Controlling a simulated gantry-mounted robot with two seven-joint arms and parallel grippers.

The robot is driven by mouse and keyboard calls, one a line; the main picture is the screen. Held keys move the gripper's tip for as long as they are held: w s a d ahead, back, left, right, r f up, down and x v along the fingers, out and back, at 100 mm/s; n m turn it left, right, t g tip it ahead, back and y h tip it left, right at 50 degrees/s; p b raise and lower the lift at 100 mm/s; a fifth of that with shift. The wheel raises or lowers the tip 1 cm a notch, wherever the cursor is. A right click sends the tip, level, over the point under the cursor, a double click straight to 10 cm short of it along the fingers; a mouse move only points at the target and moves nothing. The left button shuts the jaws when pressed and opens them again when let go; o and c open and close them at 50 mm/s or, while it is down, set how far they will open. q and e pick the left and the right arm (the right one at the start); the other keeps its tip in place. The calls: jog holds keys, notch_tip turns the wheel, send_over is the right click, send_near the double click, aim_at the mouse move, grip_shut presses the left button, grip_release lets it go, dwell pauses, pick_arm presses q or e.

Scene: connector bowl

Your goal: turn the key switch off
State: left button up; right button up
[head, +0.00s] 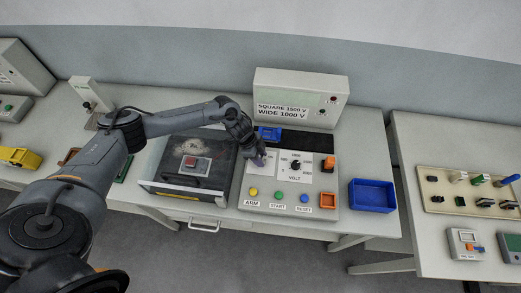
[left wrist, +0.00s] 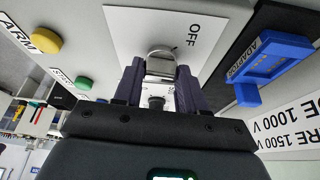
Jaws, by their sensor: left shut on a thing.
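The key switch (left wrist: 160,62) shows in the left wrist view as a round metal part on a white plate (left wrist: 125,30) marked OFF. My left gripper (left wrist: 158,78) has its two dark fingers on either side of it and is shut on its key. The fingers hide most of the key, so I cannot tell which way it points. In the head view my left gripper (head: 259,161) is at the upper left of the grey control panel (head: 331,184) and covers the switch. My right gripper is not in view.
The panel also has a VOLT dial (head: 295,165), a yellow ARM button (head: 253,192), a green START button (head: 278,196), a blue RESET button (head: 304,199) and orange parts at right. A blue adaptor holder (head: 269,133) lies behind. A blue bin (head: 372,195) stands at right.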

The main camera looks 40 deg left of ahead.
pick_arm(q)
jog(key=n+p, duration=0.2)
jog(key=p, duration=0.1)
jog(key=n+t+y+p, duration=0.1)
jog(key=n+p, duration=0.1)
jog(key=p, duration=0.1)
jog(key=n+p, duration=0.3)
jog(key=shift+s+d+r+t+y, duration=0.2)
jog(key=shift+d+r+t+y, duration=0.1)
jog(key=shift+t+y, duration=0.1)
jog(key=shift+f+n+y+p, duration=0.1)
jog(key=shift+n+y+p, duration=0.3)
jog(key=shift+n+p, duration=0.6)
jog(key=shift+f+n+t+p, duration=0.1)
jog(key=shift+n+t+p, duration=0.2)
jog(key=shift+n+p, duration=0.25)
jog(key=o, duration=1.1)
jog(key=shift+c, duration=0.2)
jog(key=shift+f+y, duration=0.1)
jog(key=shift+y, duration=0.2)
